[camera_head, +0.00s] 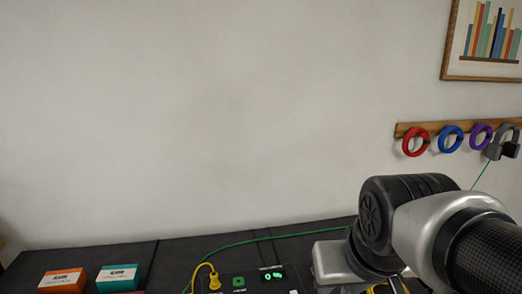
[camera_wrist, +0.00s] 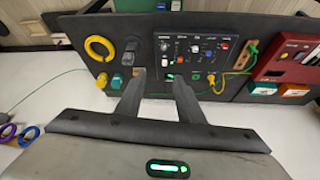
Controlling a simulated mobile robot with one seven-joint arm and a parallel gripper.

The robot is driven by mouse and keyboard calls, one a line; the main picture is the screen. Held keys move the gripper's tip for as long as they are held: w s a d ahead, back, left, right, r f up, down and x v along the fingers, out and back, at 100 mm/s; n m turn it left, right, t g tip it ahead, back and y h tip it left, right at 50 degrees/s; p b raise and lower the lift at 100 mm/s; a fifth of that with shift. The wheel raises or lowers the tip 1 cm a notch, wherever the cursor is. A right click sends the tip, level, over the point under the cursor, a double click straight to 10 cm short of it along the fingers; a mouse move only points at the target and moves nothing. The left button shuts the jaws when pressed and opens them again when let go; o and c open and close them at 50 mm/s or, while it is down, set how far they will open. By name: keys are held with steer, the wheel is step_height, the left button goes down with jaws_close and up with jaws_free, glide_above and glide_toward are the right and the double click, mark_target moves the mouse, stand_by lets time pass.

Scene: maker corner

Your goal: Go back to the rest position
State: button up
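My gripper (camera_wrist: 158,76) shows in the wrist view with its two dark fingers apart and nothing between them. It is above the workbench, and the fingertips overlap the lower edge of a dark control panel (camera_wrist: 207,48) in the picture. I cannot tell the height above the panel. In the head view my arm comes in from the lower right and bends over the bench; the fingers are hidden there.
The black bench (camera_head: 185,247) holds an orange box (camera_head: 62,281), a teal box (camera_head: 117,278) and a yellow cable (camera_head: 203,268). A yellow ring (camera_wrist: 88,46) and a red unit (camera_wrist: 287,62) are there too. A rail (camera_head: 402,129) with coloured rings is on the wall.

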steer(key=s+r+p, duration=0.3)
steer(key=r+p, duration=0.9)
steer(key=r, duration=0.1)
steer(key=shift+d+r, duration=0.25)
steer(key=shift+d, duration=0.15)
steer(key=shift+a, duration=0.1)
stand_by(0.4)
